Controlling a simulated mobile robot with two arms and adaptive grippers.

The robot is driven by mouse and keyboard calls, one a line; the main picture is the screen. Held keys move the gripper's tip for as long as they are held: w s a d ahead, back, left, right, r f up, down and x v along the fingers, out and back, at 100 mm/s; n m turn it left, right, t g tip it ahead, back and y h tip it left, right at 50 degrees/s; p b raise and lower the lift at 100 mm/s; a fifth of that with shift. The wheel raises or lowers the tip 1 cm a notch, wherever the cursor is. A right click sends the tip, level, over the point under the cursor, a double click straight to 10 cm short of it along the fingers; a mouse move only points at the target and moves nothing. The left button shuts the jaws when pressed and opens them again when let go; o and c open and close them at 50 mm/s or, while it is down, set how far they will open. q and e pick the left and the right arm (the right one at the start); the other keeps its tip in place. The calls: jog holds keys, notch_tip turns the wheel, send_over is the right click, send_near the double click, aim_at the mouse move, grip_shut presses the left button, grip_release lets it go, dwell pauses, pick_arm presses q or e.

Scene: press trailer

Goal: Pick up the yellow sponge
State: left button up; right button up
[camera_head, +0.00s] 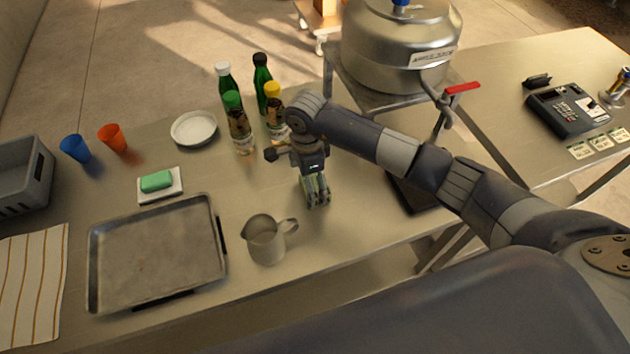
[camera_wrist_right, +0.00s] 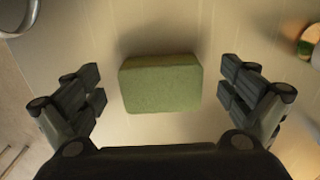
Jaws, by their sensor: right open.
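A block-shaped sponge (camera_wrist_right: 160,84) with a dull green upper face lies on the metal table (camera_wrist_right: 155,135) in the right wrist view. In the head view my right gripper (camera_head: 316,203) points down low over the table, right of the metal pitcher, and largely hides the sponge. My left gripper is not in view.
The pitcher (camera_head: 265,242) stands close left of my right gripper. Several bottles (camera_head: 240,125) stand behind it. A tray (camera_head: 155,255), a green soap bar (camera_head: 157,181) on a white dish, a white bowl (camera_head: 193,128) and cups (camera_head: 112,138) are farther left.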

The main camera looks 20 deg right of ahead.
jog(key=shift+f, duration=0.85)
jog(key=c, duration=0.8)
jog(key=shift+r, duration=0.3)
notch_tip(320, 180, up, 8)
jog(key=b, duration=0.3)
jog(key=shift+w+r, duration=0.1)
jog(key=shift+r, duration=0.15)
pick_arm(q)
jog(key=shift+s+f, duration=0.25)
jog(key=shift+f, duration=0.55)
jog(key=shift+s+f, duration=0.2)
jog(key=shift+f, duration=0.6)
pick_arm(e)
jog(key=shift+r, duration=0.55)
